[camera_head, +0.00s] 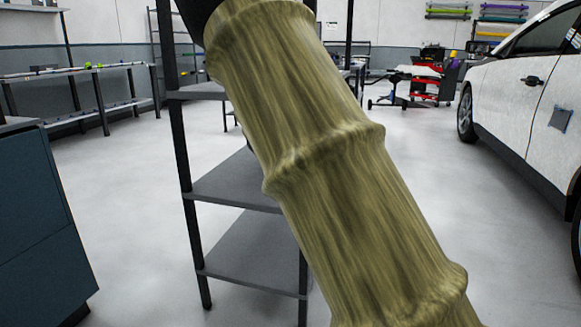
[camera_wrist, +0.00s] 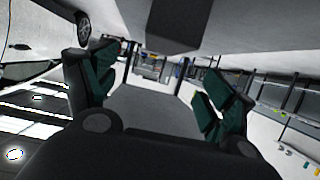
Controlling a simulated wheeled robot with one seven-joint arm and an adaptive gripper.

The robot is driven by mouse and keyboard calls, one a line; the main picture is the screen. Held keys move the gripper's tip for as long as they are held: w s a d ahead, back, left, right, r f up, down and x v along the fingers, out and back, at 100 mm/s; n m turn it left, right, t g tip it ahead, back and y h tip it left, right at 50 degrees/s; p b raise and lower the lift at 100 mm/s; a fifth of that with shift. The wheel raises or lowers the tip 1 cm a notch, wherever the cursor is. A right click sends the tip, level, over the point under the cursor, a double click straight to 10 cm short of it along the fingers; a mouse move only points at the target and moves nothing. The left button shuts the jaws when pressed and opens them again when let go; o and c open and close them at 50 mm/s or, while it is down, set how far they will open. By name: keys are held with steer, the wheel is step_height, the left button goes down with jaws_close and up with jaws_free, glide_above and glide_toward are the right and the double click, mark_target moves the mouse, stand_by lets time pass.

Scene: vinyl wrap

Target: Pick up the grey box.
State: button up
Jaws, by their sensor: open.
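I cannot clearly make out a grey box in either view. My gripper (camera_wrist: 155,92) shows in the wrist view, with dark green-padded fingers spread wide at left and right and nothing held. A flat grey surface (camera_wrist: 150,108) shows in the gap between the fingers, with dark posts beyond. A dark grey block-like shape (camera_wrist: 174,24) is at the top centre of the wrist view; I cannot tell what it is. In the head view my arm crosses the middle, hiding much of a black-framed rack (camera_head: 235,186) with grey shelves. The gripper is outside that view.
A dark blue cabinet (camera_head: 45,225) stands at the left front. A white car (camera_head: 525,95) is at the right. A long workbench (camera_head: 75,73) runs along the back left, and a red cart (camera_head: 425,85) stands at the back right. Pale floor between is clear.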

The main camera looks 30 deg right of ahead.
steer(key=b+x, duration=0.1)
steer(key=x, duration=0.3)
steer(key=shift+s+f, duration=0.1)
steer(key=shift+f, duration=0.1)
steer(key=shift+w+d+f+b, duration=0.2)
steer(key=shift+w+d+b, duration=0.2)
steer(key=shift+w+b, duration=0.1)
steer(key=b+x, duration=0.2)
steer(key=x, duration=0.2)
steer(key=shift+w+a+f+b, duration=0.1)
steer(key=shift+a+f+b, duration=0.1)
steer(key=shift+b, duration=0.15)
steer(key=shift+w+d+f, duration=0.1)
steer(key=shift+w+d, duration=0.25)
steer(key=shift+c, duration=0.5)
steer(key=shift+s, duration=0.1)
jaws_close()
